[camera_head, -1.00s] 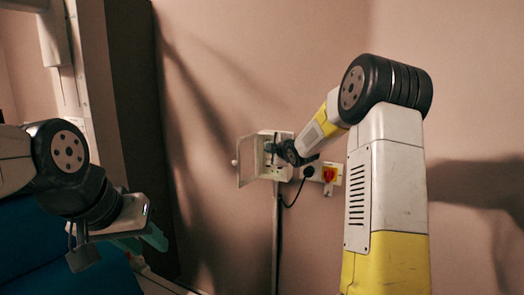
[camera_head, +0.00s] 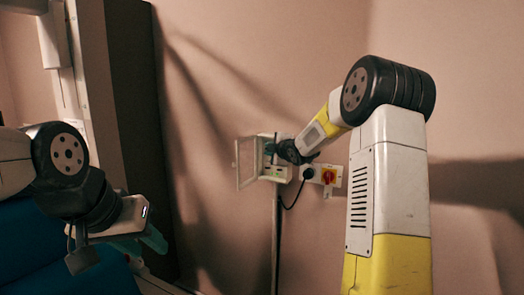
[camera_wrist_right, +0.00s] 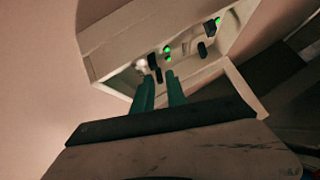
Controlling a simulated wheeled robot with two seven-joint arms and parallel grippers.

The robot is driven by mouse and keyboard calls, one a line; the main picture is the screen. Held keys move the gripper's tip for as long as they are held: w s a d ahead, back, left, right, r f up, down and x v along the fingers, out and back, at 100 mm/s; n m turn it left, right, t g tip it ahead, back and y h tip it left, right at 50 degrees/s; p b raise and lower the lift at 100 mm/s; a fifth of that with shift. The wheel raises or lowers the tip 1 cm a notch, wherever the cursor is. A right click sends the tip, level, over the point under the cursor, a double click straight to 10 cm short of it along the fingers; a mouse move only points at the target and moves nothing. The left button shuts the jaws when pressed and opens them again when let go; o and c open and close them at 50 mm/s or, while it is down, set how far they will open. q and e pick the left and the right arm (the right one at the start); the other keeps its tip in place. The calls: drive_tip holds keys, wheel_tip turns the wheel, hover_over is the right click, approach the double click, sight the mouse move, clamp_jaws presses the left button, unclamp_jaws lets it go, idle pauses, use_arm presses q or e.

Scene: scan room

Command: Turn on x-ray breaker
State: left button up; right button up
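A small pale breaker box (camera_head: 276,173) hangs on the wall with its door (camera_head: 246,163) swung open to the left. My right gripper (camera_head: 270,149) reaches into it, largely hidden by my wrist. In the right wrist view, its two teal fingers (camera_wrist_right: 160,80) point into the box interior (camera_wrist_right: 187,68), close together with a narrow gap. Dark switches (camera_wrist_right: 153,60) and green lights (camera_wrist_right: 168,49) show just beyond the tips; contact is unclear. Another dark switch (camera_wrist_right: 203,49) sits farther right. Labels are unreadable. My left gripper (camera_head: 146,243) is low at left, apart from the box.
A conduit (camera_head: 275,240) runs down below the box. A tall dark cabinet (camera_head: 139,130) stands left. Bare wall lies between cabinet and box.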

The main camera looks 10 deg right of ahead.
drive_tip(key=v, duration=0.7)
drive_tip(key=shift+s, duration=0.35)
drive_tip(key=shift+d+r, duration=0.1)
drive_tip(key=s+r+m+g+h, duration=0.1)
drive_tip(key=s+m+g+h, duration=0.25)
drive_tip(key=s+m, duration=1.1)
drive_tip(key=s+a+f+m+g, duration=0.1)
drive_tip(key=s+f, duration=0.1)
drive_tip(key=s, duration=0.6)
drive_tip(key=s+a+f+g+y, duration=0.1)
drive_tip(key=s+a+f+g, duration=0.1)
drive_tip(key=s, duration=0.7)
drive_tip(key=s+a+f+m+g+y, duration=0.1)
drive_tip(key=s+f+g, duration=0.1)
drive_tip(key=s, duration=0.7)
drive_tip(key=shift+a+m, duration=0.25)
drive_tip(key=shift+m, duration=0.1)
use_arm(q)
drive_tip(key=shift+c, duration=0.5)
